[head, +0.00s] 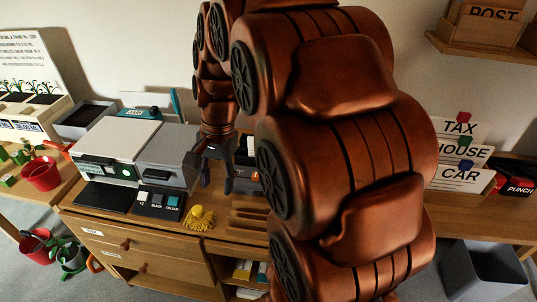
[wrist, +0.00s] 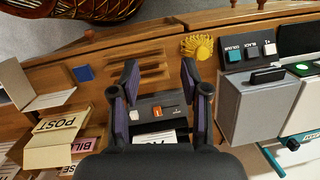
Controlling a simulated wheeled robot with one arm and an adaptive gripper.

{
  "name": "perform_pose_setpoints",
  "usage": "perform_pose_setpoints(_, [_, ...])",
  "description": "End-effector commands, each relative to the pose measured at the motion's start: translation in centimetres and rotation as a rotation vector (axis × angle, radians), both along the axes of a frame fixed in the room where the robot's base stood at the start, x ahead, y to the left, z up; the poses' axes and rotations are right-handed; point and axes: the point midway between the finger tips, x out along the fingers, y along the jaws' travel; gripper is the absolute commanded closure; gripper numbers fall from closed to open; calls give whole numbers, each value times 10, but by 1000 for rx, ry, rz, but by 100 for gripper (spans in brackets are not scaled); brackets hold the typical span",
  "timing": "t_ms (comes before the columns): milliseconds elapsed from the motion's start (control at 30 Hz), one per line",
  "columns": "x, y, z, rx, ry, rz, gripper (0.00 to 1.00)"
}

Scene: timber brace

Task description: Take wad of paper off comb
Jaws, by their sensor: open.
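My gripper (head: 216,184) is open and empty above the desk, and in the wrist view its two fingers (wrist: 159,66) stand wide apart. Between and beyond them lies a brown slatted wooden piece (wrist: 152,70), which may be the comb; it also shows in the head view (head: 249,219). A yellow, fringed, rounded thing (head: 198,217) lies at the desk's front edge, left of the slats; it also shows in the wrist view (wrist: 197,46). I cannot make out a wad of paper for certain. My arm hides much of the desk in the head view.
A dark device (wrist: 158,108) with an orange switch stands below the fingers. Grey-and-white machines (head: 165,157) and a key panel (head: 158,202) are to the left. A card holder (head: 456,150) stands at right, and a grey bin (head: 484,270) is on the floor.

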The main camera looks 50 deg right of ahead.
Motion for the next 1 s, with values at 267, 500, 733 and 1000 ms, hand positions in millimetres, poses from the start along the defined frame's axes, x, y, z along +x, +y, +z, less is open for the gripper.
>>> perform_pose_setpoints(267, [67, -96, -16, 66, -1, -533, 54])
perform_pose_setpoints(500, [97, -195, -35, 143, 4, -975, 54])
perform_pose_setpoints(733, [103, -273, -52, 214, 11, -1294, 54])
perform_pose_setpoints(1000, [103, -303, -61, 247, 14, -1418, 54])
